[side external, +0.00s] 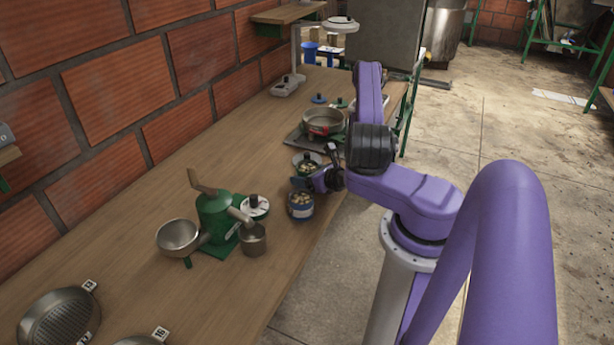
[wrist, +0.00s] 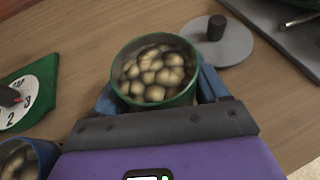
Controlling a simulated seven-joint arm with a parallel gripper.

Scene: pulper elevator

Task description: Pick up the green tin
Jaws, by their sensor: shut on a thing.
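The green tin (wrist: 155,76) is a round open tin with a green rim, full of pale beans, in the wrist view. My gripper (wrist: 158,90) has its blue fingers on either side of it and is shut on it. In the side view the green tin (side external: 305,169) shows just beyond my gripper (side external: 305,184), partly hidden. The tin looks upright; I cannot tell whether its base is on the table.
A blue tin of beans (side external: 300,207) stands close on the near side, also at the wrist view's lower left (wrist: 18,160). A grey lid with a black knob (wrist: 232,45) lies beyond the green tin. A green grinder (side external: 215,215) stands left on the wooden table (side external: 130,270).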

